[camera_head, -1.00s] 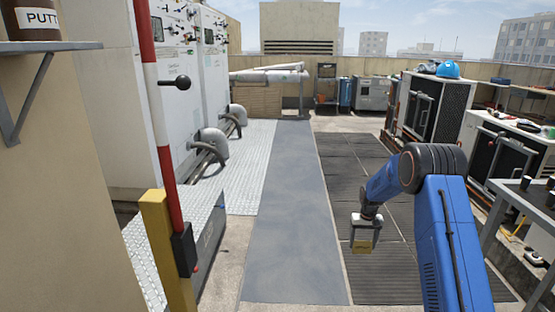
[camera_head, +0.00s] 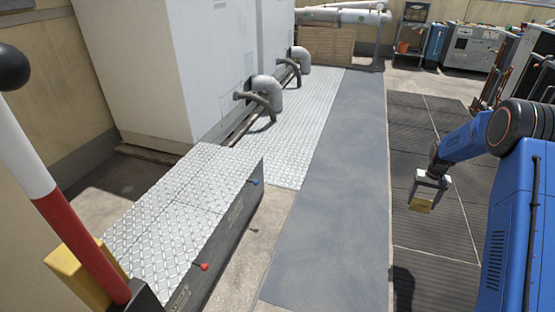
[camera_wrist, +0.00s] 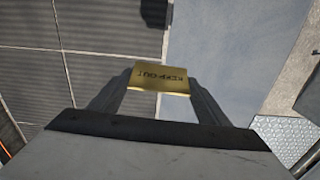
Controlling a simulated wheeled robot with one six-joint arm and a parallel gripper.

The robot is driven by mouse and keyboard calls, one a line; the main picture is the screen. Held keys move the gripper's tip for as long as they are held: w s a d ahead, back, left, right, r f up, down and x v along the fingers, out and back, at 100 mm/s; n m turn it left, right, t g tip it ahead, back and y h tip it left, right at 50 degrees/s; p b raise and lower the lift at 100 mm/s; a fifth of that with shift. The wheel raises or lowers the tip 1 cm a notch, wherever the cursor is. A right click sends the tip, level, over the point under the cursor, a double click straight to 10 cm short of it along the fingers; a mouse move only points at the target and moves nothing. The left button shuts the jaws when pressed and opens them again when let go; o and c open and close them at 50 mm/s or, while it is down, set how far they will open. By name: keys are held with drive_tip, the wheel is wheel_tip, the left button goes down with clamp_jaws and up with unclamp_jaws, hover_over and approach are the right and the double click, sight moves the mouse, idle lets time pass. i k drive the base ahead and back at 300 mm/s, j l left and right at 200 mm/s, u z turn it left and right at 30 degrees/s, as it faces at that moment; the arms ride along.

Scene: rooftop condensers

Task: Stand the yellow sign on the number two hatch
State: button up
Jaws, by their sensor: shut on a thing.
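The yellow sign (camera_head: 420,206) is a small plate held by my gripper (camera_head: 428,186) over the dark slatted floor at the right. In the wrist view my gripper (camera_wrist: 158,92) is shut on the sign (camera_wrist: 160,78), whose dark lettering reads KEEP OUT upside down. A low box topped with diamond plate (camera_head: 175,200) stands at the left, with a seam across its top. A blue knob (camera_head: 254,182) and a red knob (camera_head: 204,266) are on its side. Its side labels are too small to read, so I cannot tell which part is hatch number two.
A red and white pole (camera_head: 65,215) and a yellow post (camera_head: 75,270) stand at the near left. White cabinets (camera_head: 155,70) and grey elbow pipes (camera_head: 268,92) are behind the box. A clear grey walkway (camera_head: 335,190) runs between the box and the slatted floor (camera_head: 430,240).

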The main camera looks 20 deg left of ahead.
sight(234, 165)
drive_tip(key=i+u, duration=0.45)
drive_tip(key=i+l+u, duration=0.25)
drive_tip(key=i+u, duration=0.15)
drive_tip(key=i+l+u, duration=0.65)
drive_tip(key=u, duration=0.2)
drive_tip(key=i+l+u, duration=0.2)
drive_tip(key=u, duration=0.2)
drive_tip(key=i+l+u, duration=0.1)
drive_tip(key=l+u, duration=0.25)
drive_tip(key=i+l+u, duration=0.1)
drive_tip(key=l+u, duration=0.7)
drive_tip(key=l, duration=0.5)
drive_tip(key=k+l+u, duration=0.1)
drive_tip(key=l+u, duration=0.25)
drive_tip(key=l, duration=0.5)
